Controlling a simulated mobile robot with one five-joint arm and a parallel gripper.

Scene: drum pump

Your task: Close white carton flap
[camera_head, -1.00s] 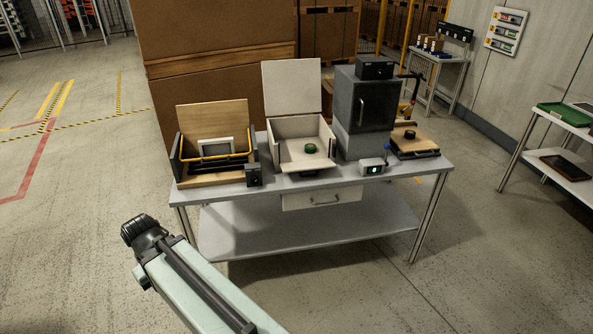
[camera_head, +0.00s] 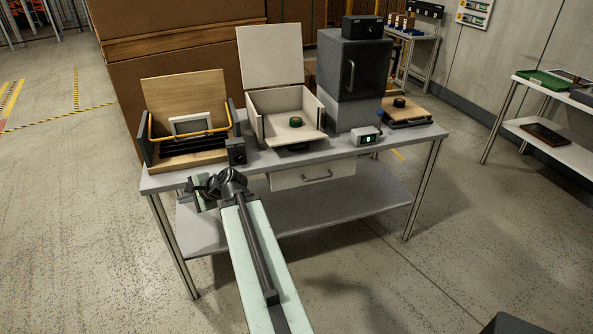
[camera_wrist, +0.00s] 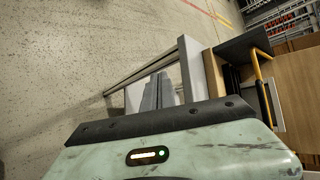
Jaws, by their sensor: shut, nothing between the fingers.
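The white carton (camera_head: 258,118) stands on the grey table, left of the dark cabinet. Its flap (camera_head: 270,57) stands upright at the back, so the carton is open. A dark green round object (camera_head: 296,122) lies inside on the carton floor. My gripper (camera_head: 200,190) is in front of the table's left front part, left of the carton and apart from it. Its grey fingers (camera_wrist: 158,95) show in the wrist view, shut and empty. The carton cannot be made out in the wrist view.
A wooden box with a yellow bar (camera_head: 185,90) stands left of the carton, with a small black device (camera_head: 236,151) beside it. The dark cabinet (camera_head: 352,70) and a small display box (camera_head: 366,137) are to the right. A drawer (camera_head: 312,174) hangs below the tabletop.

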